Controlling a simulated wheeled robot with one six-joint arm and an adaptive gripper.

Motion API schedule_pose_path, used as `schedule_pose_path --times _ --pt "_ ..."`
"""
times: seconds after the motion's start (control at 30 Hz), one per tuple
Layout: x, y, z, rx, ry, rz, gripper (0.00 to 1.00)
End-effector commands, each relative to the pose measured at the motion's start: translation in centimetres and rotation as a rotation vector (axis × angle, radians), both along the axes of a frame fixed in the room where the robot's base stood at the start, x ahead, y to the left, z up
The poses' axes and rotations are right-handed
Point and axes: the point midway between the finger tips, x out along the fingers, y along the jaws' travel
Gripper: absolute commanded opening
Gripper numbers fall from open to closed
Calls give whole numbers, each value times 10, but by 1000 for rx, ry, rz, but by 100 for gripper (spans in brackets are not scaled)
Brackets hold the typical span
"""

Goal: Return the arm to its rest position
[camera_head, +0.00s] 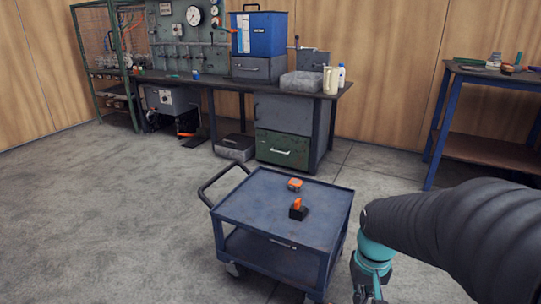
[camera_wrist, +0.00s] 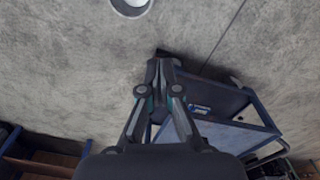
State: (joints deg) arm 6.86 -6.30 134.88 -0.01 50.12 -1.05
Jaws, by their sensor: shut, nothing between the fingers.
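My arm reaches in from the right edge of the head view, with a black sleeve and a teal joint. Its lower end is at the bottom edge, to the right of the blue cart (camera_head: 255,205), and is partly cut off there. In the wrist view my gripper (camera_wrist: 162,68) is shut, its fingertips together with nothing between them. It is over the grey floor, with the cart (camera_wrist: 238,133) to its right in that view. My gripper appears apart from everything else.
On the cart are a small orange-and-grey item (camera_head: 295,184) and a black block with an orange top (camera_head: 298,210). A workbench (camera_head: 222,82) with a blue box (camera_head: 262,35) stands at the back, a blue-legged table (camera_head: 490,75) at right. The floor at left is clear.

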Motion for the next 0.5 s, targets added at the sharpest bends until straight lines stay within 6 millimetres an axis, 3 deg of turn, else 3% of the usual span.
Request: schedule_pose_path --times 0.1,0.5 --pt "-20 8 30 -7 -66 2 0" --pt "-73 29 106 -23 -328 61 0"
